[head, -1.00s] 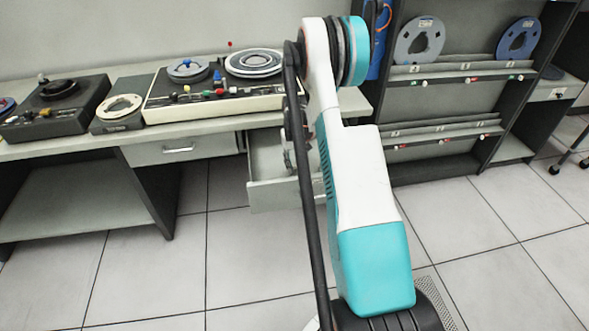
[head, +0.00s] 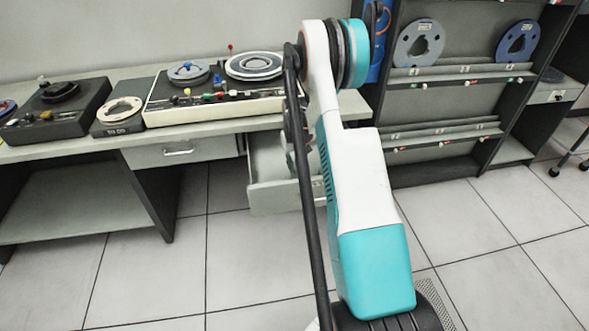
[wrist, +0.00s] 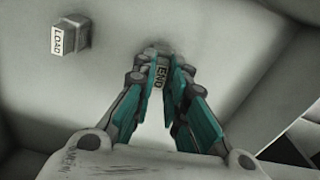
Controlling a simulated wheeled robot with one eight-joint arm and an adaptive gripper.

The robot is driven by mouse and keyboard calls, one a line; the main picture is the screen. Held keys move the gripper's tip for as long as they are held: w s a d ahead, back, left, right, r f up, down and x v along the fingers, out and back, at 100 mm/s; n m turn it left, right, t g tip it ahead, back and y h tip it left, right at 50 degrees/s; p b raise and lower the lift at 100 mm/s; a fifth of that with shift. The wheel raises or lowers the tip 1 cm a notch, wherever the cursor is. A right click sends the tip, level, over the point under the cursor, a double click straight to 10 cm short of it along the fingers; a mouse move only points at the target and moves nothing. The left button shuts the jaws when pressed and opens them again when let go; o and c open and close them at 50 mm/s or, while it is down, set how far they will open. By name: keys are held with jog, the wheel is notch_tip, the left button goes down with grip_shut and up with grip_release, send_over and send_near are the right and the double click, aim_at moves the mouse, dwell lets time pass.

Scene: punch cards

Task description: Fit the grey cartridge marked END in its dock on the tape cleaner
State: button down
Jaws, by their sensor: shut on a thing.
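In the head view the open drawer (head: 285,196) under the bench is partly hidden by my arm, and my gripper cannot be made out. I cannot tell for sure which bench machine is the tape cleaner; the dock is not identifiable.
On the bench (head: 215,133) stand a dark machine (head: 62,118), a box with a pale reel (head: 118,112) and a wide deck with knobs (head: 215,105). A shelf rack (head: 440,100) with reels stands at the right. In the wrist view pale walls rise at the right.

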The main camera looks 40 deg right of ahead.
jog(key=shift+r+p, duration=1.1)
jog(key=shift+r, duration=1.5)
notch_tip(320, 180, up, 7)
jog(key=p, duration=0.3)
